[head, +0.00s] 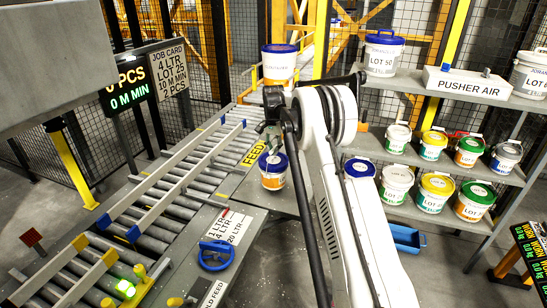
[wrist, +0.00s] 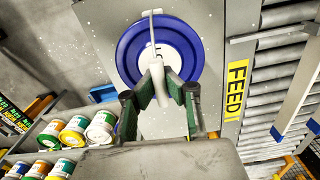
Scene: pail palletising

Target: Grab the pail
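A white pail (head: 273,179) with a blue lid and an orange band is upright by the yellow FEED label, at the feed table beside the roller conveyor. In the head view my gripper (head: 271,138) is right above its lid, partly hidden by my arm. The wrist view looks down on the round blue lid (wrist: 187,50), with the pail's white handle crossing it. The two fingers of my gripper (wrist: 160,84) close in on the handle from both sides, and it appears pinched between the tips. I cannot tell whether the pail's base touches the table.
The roller conveyor (head: 150,215) with guide rails runs along the left. Shelves (head: 440,165) at right hold several pails with coloured lids. A larger blue-lidded pail (head: 279,68) stands at the back. A blue ring-shaped item (head: 215,254) lies on the front table.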

